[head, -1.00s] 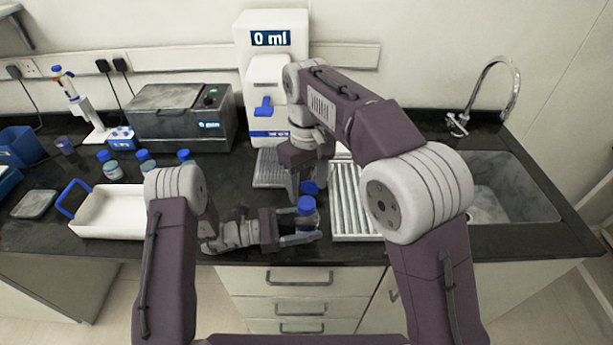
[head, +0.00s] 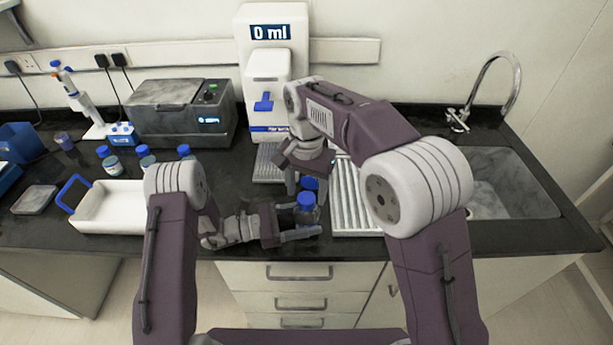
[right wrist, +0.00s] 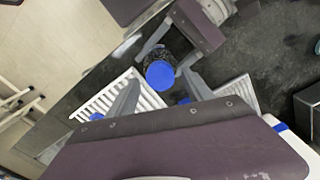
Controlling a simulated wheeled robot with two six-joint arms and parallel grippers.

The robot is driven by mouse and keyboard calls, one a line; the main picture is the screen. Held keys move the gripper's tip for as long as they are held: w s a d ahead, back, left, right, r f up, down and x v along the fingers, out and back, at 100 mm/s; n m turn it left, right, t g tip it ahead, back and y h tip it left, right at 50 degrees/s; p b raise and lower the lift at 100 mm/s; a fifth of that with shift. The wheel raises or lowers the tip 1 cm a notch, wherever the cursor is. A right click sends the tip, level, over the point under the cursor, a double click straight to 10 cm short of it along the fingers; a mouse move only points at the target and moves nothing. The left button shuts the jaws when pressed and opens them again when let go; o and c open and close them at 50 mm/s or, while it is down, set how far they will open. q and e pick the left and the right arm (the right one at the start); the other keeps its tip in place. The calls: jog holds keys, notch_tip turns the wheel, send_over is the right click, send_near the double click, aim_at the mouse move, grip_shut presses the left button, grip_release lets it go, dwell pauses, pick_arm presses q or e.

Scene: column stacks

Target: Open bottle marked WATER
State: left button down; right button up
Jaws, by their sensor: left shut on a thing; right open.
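A small clear bottle with a blue cap (head: 306,198) stands upright near the counter's front edge. No label on it is readable, so I cannot tell whether it is marked WATER. My left gripper (head: 305,228) is shut on its body from the left. My right gripper (head: 301,187) is open, just behind and above the bottle in the head view. In the right wrist view the blue cap (right wrist: 160,75) lies beyond and between its open fingers (right wrist: 160,97), apart from them.
Several blue-capped bottles (head: 112,165) stand at left behind a white tray (head: 122,191) with a blue handle. A white dispenser (head: 270,75) reading "0 ml" stands at the back. A ribbed white drainer (head: 352,205) and a sink (head: 508,185) lie to the right.

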jog(key=shift+f, duration=1.05)
grip_shut()
jog(key=n, duration=1.3)
jog(key=shift+r, duration=0.25)
jog(key=shift+r, duration=0.9)
jog(key=shift+r, duration=0.1)
